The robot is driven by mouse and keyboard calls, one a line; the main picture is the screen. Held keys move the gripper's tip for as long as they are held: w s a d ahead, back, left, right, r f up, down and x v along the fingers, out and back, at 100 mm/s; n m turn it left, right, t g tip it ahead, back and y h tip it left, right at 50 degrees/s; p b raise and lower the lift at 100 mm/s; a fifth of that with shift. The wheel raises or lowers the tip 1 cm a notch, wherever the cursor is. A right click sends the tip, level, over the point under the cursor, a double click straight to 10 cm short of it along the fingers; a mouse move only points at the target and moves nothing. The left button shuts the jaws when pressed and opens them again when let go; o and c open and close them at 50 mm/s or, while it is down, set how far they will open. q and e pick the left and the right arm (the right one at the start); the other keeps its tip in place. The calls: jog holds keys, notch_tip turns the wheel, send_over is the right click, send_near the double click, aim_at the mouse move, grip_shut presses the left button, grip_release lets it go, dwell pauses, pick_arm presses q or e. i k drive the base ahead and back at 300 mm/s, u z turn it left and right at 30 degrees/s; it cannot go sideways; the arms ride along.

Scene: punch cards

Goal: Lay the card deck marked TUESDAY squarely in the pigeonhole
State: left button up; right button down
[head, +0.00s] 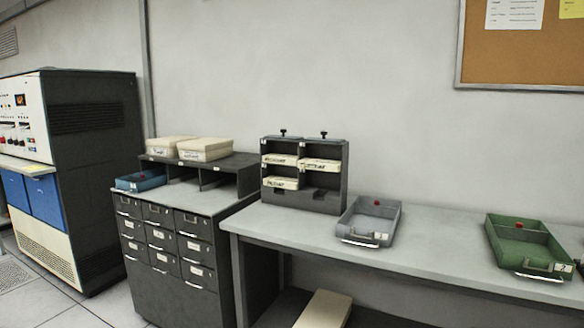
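A dark pigeonhole rack (347,178) stands at the left end of the grey table, against the wall. Pale card decks lie in its cells: one in the upper left (279,160), one in the upper right (320,165) and one in the lower left (281,183). The lower right cell looks empty. Two larger pale boxes or decks, a front one (205,149) and a rear one (170,146), lie on the dark shelf unit left of the rack. The labels are too small to read, so I cannot tell which is TUESDAY. Neither gripper is in view.
A grey tray (352,226) and a green tray (535,262) stand on the table (445,240), with bare surface between them. A drawer cabinet (190,285) with a blue tray (140,181) on it adjoins the table's left end. A pale box (323,310) is below the table.

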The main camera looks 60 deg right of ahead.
aim_at(320, 165)
jog(key=z, duration=0.2)
jog(key=i, duration=2.05)
jog(key=z, duration=1.65)
jog(key=i, duration=0.95)
jog(key=z, duration=1)
